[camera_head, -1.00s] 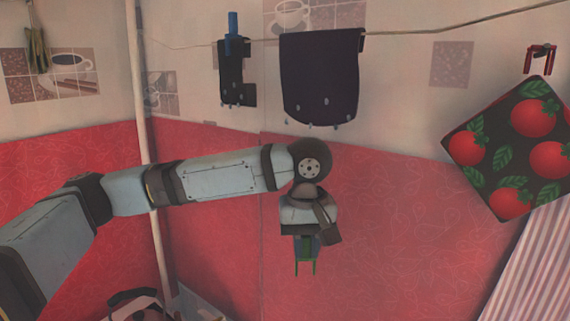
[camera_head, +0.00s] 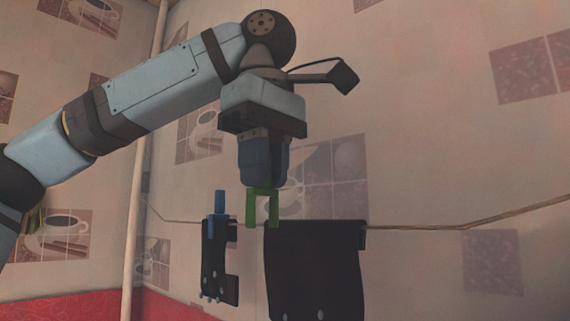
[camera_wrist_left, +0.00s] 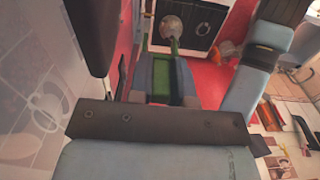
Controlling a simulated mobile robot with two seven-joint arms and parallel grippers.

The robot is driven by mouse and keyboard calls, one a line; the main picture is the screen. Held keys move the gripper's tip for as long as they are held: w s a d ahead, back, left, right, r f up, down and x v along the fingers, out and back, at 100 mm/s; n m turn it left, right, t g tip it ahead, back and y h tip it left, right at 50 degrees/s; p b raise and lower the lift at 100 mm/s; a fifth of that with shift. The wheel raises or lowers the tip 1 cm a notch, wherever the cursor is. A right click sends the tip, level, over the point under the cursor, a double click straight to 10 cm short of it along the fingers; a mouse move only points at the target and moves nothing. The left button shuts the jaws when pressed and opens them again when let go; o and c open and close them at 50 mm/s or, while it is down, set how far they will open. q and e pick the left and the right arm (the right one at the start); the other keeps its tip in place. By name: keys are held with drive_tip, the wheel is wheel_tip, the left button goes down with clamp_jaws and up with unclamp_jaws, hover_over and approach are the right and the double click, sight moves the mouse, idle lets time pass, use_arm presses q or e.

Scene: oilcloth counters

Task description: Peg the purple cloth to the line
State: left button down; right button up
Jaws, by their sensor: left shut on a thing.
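The dark purple cloth (camera_head: 315,275) hangs over the line (camera_head: 425,227) in the head view. My left gripper (camera_head: 263,180) points down above the cloth's upper left corner, shut on a green peg (camera_head: 263,207). The peg's legs point down, and their tips overlap the line and the cloth's top edge in the picture. I cannot tell whether they touch. The wrist view also shows the green peg (camera_wrist_left: 160,88) between the blue fingers. My right gripper is not in view.
Left of the purple cloth, a smaller dark cloth (camera_head: 213,262) hangs under a blue peg (camera_head: 220,205). A pale pole (camera_head: 140,160) stands further left. The tiled wall is behind. The line right of the cloth is clear.

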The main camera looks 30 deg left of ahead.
use_arm(q)
drive_tip(key=shift+s+r, duration=0.5)
drive_tip(key=shift+r, duration=0.2)
drive_tip(key=shift+s+a+r, duration=0.1)
drive_tip(key=shift+s+r, duration=0.15)
drive_tip(key=shift+r, duration=0.05)
drive_tip(key=shift+w, duration=0.7)
drive_tip(key=shift+w+d, duration=0.25)
drive_tip(key=shift+w, duration=1.15)
drive_tip(key=shift+w+d, duration=0.2)
drive_tip(key=shift+w, duration=1.2)
drive_tip(key=shift+w+d, duration=0.25)
drive_tip(key=shift+w, duration=1.15)
drive_tip(key=shift+w+f+b, duration=0.15)
drive_tip(key=shift+f+b, duration=0.15)
drive_tip(key=shift+f, duration=0.2)
drive_tip(key=shift+f+b, duration=0.4)
drive_tip(key=shift+f, duration=0.35)
drive_tip(key=shift+f+b, duration=0.3)
drive_tip(key=shift+f, duration=0.55)
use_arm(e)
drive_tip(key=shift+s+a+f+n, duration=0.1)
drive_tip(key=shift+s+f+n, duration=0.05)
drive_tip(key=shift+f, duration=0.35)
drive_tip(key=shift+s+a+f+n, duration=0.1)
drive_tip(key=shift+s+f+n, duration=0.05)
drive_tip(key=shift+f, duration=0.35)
